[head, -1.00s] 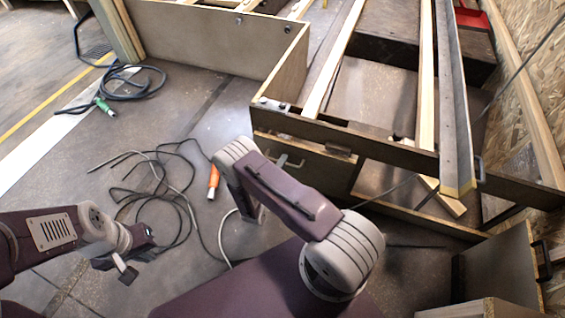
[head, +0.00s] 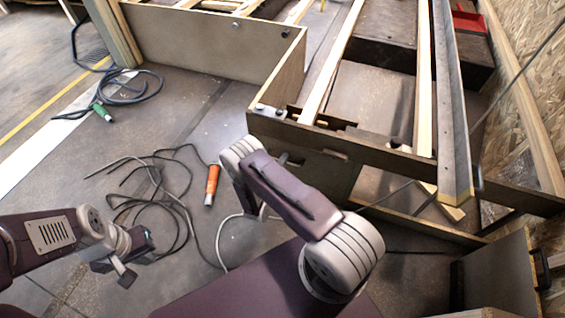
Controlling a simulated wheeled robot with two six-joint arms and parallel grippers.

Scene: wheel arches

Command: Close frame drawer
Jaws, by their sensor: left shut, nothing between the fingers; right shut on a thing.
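The frame drawer's brown front (head: 328,172) sits below the top rail of the wooden frame, close under it. My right arm covers its left part. My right gripper (head: 284,160) is at the drawer front, shut on what looks like the drawer handle; its fingers are mostly hidden behind my own forearm. My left gripper (head: 128,264) is shut and empty, held over the floor at the lower left, well apart from the drawer.
The wooden frame (head: 395,157) with long beams fills the upper right, beside a chipboard wall (head: 520,85). Dark cables (head: 150,190) and an orange-handled tool (head: 212,185) lie on the floor. A green-ended cable (head: 103,112) lies further back. Floor between them is clear.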

